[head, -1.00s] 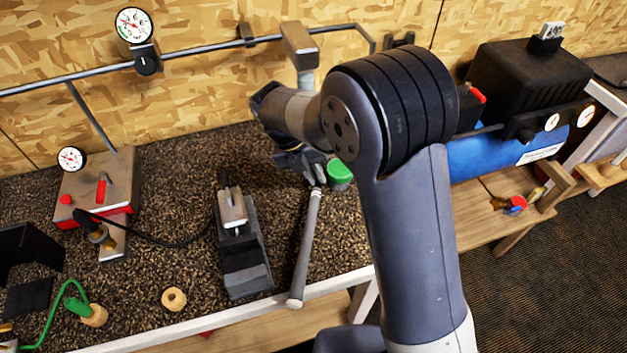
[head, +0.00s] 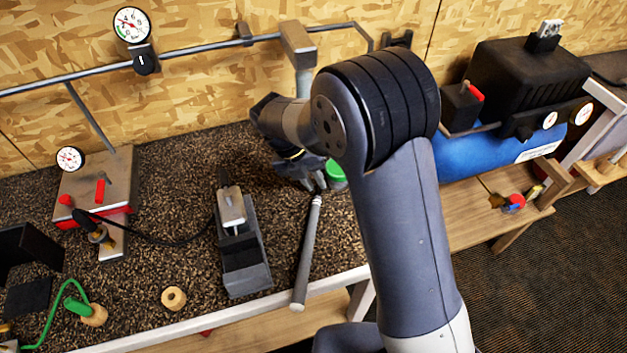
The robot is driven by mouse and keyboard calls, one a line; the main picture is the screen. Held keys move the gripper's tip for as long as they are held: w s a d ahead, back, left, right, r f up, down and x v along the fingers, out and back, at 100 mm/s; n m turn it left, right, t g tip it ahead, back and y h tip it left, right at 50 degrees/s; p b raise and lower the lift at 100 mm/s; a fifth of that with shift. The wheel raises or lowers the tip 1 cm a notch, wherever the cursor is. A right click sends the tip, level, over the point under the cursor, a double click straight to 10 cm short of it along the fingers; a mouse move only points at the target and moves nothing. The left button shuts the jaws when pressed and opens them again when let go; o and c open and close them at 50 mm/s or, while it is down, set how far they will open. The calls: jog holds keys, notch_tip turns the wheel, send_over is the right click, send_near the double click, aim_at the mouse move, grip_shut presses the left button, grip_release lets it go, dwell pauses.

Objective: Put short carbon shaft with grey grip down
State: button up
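The short carbon shaft with grey grip (head: 307,254) slants across the dark speckled bench top, its butt end near the bench's pale front edge. Its far end runs up to my gripper (head: 315,186), where the fingers and wrist hide the thin dark part. My gripper points down at that far end, with its fingertips close around or beside the shaft. I cannot tell whether the fingers press on it, or whether the shaft rests fully on the bench.
A vise (head: 241,245) stands left of the shaft. A green-topped container (head: 335,174) is right beside my gripper. A wooden ring (head: 173,298) lies at the front left. A gauge box (head: 97,186) stands further left. A blue air tank (head: 480,157) is at the right.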

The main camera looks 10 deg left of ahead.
jog(key=v, duration=1.1)
jog(key=shift+r+b, duration=0.35)
